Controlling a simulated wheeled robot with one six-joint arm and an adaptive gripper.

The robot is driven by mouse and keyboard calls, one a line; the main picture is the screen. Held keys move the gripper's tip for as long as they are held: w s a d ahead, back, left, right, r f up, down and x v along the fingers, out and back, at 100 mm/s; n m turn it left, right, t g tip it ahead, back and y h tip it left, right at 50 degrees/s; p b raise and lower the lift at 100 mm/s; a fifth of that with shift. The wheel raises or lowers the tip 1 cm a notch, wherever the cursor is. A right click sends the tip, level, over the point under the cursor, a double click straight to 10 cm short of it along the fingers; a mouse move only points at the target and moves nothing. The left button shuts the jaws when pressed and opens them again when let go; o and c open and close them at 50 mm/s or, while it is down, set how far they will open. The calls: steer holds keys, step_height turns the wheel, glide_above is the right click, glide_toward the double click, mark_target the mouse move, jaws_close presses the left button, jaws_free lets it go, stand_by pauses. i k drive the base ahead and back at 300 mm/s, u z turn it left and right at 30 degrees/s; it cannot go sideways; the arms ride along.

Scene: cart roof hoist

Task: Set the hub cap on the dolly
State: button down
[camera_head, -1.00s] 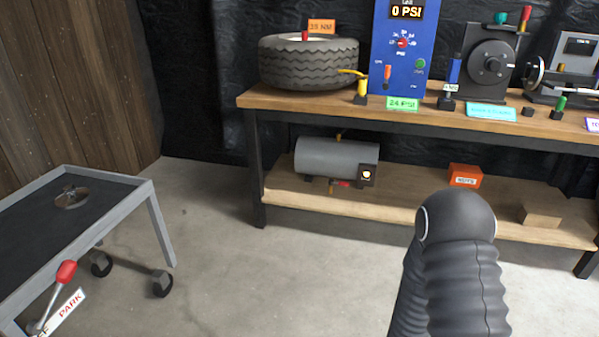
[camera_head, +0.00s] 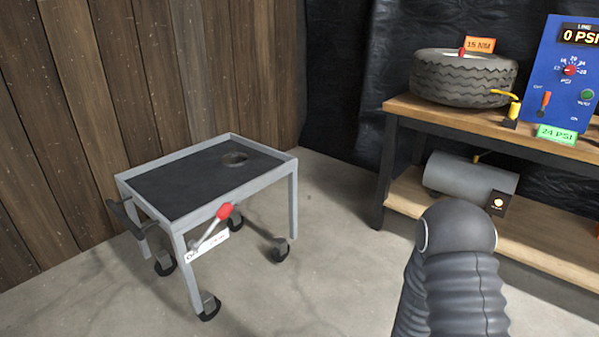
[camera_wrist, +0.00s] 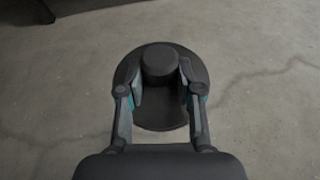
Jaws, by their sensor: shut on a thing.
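My gripper (camera_wrist: 160,85) shows in the wrist view, shut on the hub cap (camera_wrist: 160,120), a dark round disc with a raised round knob in its middle. The fingers grip the knob from both sides, and bare floor lies below it. The dolly (camera_head: 160,186) stands left of centre in the head view, a grey-framed cart with a dark top and casters. My gripper and the hub cap are not in the head view.
A red-knobbed lever (camera_head: 224,211) with a white label is on the dolly's front side. A workbench (camera_head: 400,108) at right holds a tire (camera_head: 463,80) and a blue panel (camera_head: 562,85); a grey tank (camera_head: 465,176) sits on its shelf. Open concrete floor lies between dolly and bench.

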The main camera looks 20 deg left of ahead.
mark_target(178, 186)
steer(key=u, duration=1.65)
